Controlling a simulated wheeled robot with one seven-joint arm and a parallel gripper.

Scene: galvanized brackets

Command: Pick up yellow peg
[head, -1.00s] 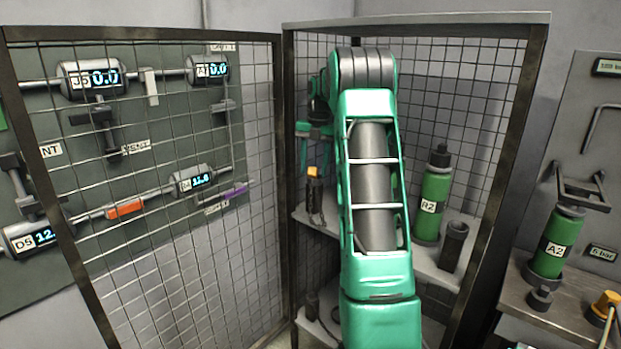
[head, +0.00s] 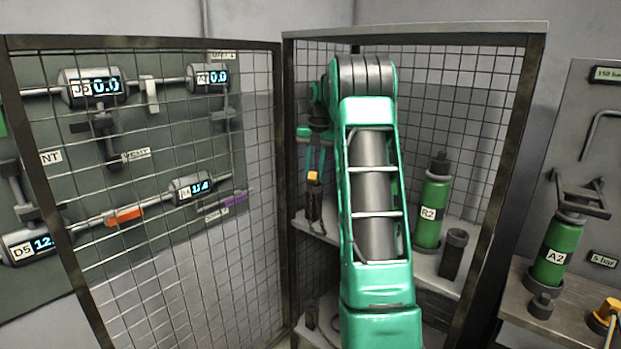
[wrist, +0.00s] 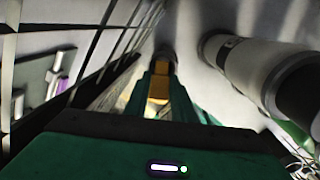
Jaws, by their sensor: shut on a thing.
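The yellow peg (head: 314,177) is small and stands on the left side inside the mesh cabinet, with a dark piece just below its yellow part. In the wrist view its yellow part (wrist: 159,88) sits between the two teal fingers. My gripper (head: 314,172) points down, and its fingers are shut on the peg. In the wrist view the gripper (wrist: 160,92) hides part of the peg's sides. I cannot tell whether the dark piece belongs to the peg or stands apart from it.
The open mesh door (head: 190,245) is close on the left. On the cabinet shelf (head: 432,265) stand a green R2 bottle (head: 431,212) and a dark cylinder (head: 453,254), right of my arm. A side bench (head: 520,290) holds a green A2 bottle (head: 556,250).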

